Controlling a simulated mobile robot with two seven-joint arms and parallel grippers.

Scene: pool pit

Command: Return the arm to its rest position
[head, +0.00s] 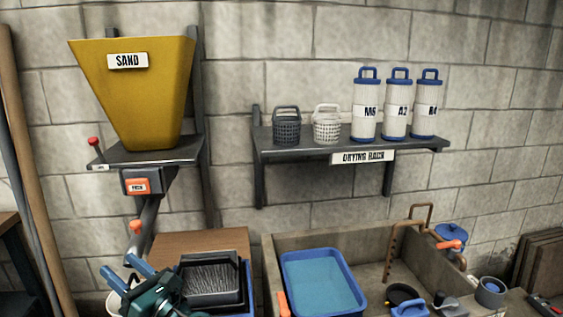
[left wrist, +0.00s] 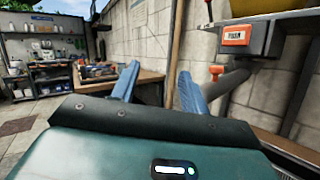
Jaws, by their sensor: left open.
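My left gripper (head: 121,268) is at the lower left of the head view, in front of the wooden bench and below the sand hopper's chute. Its two blue fingers are apart with nothing between them. The left wrist view also shows the open fingers (left wrist: 158,74), with a wooden workbench beyond them. My right gripper is in neither view.
A yellow sand hopper (head: 135,95) hangs above, with an orange-tagged chute box (head: 148,181). A dark tray (head: 211,276) sits right beside the gripper. A sink (head: 300,241) holds a blue tub (head: 322,257). A drying rack (head: 300,137) carries baskets and canisters.

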